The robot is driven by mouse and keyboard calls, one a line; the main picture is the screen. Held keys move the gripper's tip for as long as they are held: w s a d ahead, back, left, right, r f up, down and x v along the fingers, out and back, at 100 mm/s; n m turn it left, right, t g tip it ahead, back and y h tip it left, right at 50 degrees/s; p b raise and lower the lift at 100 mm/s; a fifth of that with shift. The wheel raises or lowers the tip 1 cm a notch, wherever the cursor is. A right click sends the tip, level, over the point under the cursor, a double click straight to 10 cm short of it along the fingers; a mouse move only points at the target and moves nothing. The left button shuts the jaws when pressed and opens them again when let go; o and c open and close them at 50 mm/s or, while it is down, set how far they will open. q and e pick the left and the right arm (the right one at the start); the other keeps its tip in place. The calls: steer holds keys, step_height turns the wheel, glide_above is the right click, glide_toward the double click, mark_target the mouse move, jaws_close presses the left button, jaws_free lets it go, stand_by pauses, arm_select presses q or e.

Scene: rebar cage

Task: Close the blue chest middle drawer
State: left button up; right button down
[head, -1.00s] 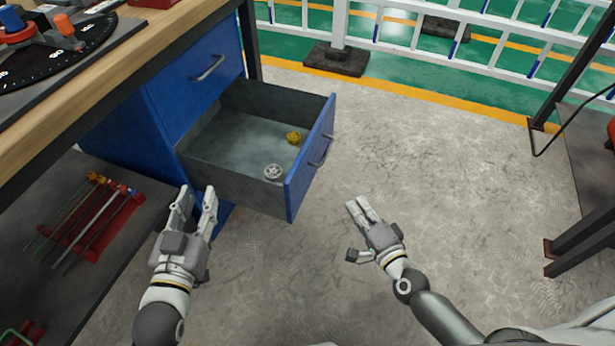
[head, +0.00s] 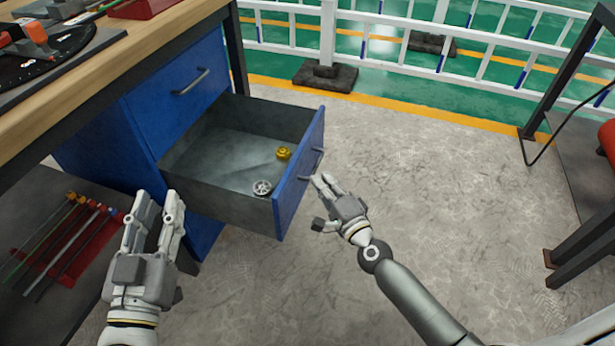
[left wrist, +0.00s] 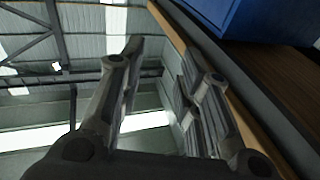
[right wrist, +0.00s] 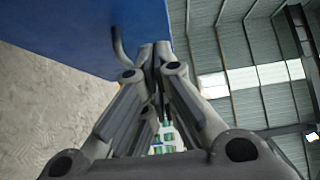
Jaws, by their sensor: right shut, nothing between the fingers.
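The blue chest (head: 140,150) stands under the workbench. Its middle drawer is pulled out, with a blue front (head: 291,190), a handle (head: 313,166) and grey inner walls. A yellow part (head: 283,153) and a silver wheel-like part (head: 262,187) lie inside. My right gripper (head: 322,181) is shut and empty, its fingertips close beside the drawer front near the handle; I cannot tell whether they touch. In the right wrist view the drawer front (right wrist: 85,30) and handle (right wrist: 118,45) are right by the fingertips. My left gripper (head: 160,202) is open and empty, left of the drawer, near the chest.
The wooden workbench top (head: 100,66) overhangs the chest at left. A lower shelf holds a red rack of tools (head: 72,245). A white fence (head: 400,40) stands at the back. Dark metal legs (head: 580,255) stand at right. The floor right of the drawer is clear.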

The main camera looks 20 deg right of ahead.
mark_target(298, 164)
arm_select(q)
steer(key=shift+f+g, duration=0.4)
steer(key=shift+f, duration=0.1)
arm_select(e)
steer(key=shift+w+a, duration=1.45)
steer(key=shift+a, duration=0.3)
